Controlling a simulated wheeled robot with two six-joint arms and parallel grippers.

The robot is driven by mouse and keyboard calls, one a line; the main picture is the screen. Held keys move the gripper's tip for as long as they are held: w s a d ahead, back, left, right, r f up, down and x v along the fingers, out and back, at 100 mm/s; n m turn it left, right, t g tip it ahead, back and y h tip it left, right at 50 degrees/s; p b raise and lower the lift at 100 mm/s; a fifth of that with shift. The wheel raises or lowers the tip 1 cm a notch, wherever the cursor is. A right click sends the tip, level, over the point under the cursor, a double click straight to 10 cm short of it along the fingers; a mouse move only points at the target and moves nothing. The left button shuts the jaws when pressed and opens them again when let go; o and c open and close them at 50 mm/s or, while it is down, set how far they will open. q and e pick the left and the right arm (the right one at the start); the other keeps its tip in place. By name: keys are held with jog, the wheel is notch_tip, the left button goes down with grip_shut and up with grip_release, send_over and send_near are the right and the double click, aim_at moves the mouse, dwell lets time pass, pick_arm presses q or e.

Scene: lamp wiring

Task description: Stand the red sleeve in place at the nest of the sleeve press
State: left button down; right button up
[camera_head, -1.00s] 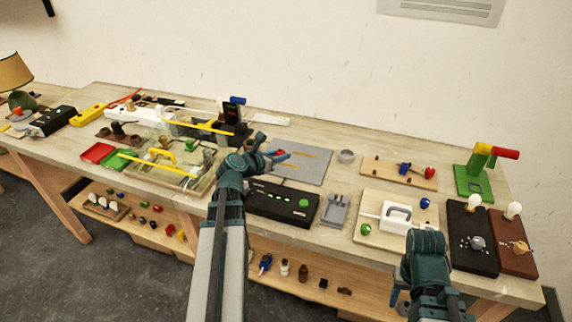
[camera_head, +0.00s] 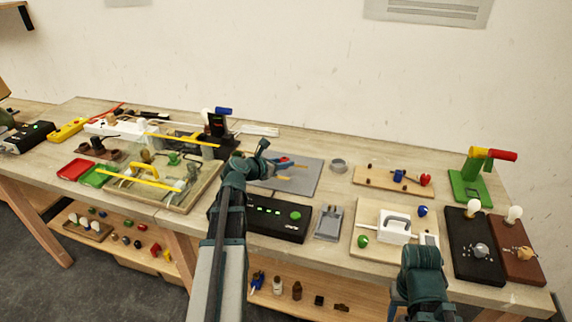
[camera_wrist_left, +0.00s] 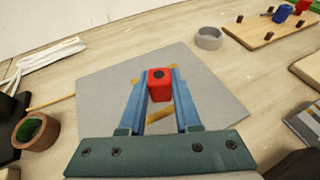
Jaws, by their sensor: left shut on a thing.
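The red sleeve (camera_wrist_left: 159,84), a small red block with a dark hole in its top, is between the blue fingers of my left gripper (camera_wrist_left: 160,86) in the left wrist view. My left gripper (camera_head: 283,162) is shut on it over the grey mat (camera_head: 307,182) in the head view. Two upright devices could be the sleeve press: a black one with a blue handle (camera_head: 217,122) and a green stand with a red-handled lever (camera_head: 470,180). I cannot tell which, and no nest is clear. My right arm shows at lower right; its jaws are not clear.
A black box with a green button (camera_head: 275,222) and a grey holder (camera_head: 329,223) lie in front of the mat. A grey ring (camera_head: 339,165) and a pegged wooden board (camera_head: 370,182) lie to its right. A glass-topped case (camera_head: 170,200) stands left.

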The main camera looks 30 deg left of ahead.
pick_arm(q)
jog(key=shift+w+a, duration=0.4)
jog(key=shift+w, duration=0.4)
jog(key=shift+w+a+f, duration=0.1)
jog(key=shift+w+a, duration=0.25)
jog(key=shift+w, duration=0.25)
jog(key=shift+w+a+f, duration=0.1)
jog(key=shift+w+a, duration=0.25)
jog(key=shift+w, duration=0.2)
jog(key=f+b, duration=0.3)
jog(key=shift+s+d+f+b, duration=0.15)
jog(key=shift+s+f+b, duration=0.1)
jog(key=shift+b, duration=0.15)
jog(key=shift+f, duration=0.15)
jog(key=c, duration=0.6)
grip_release()
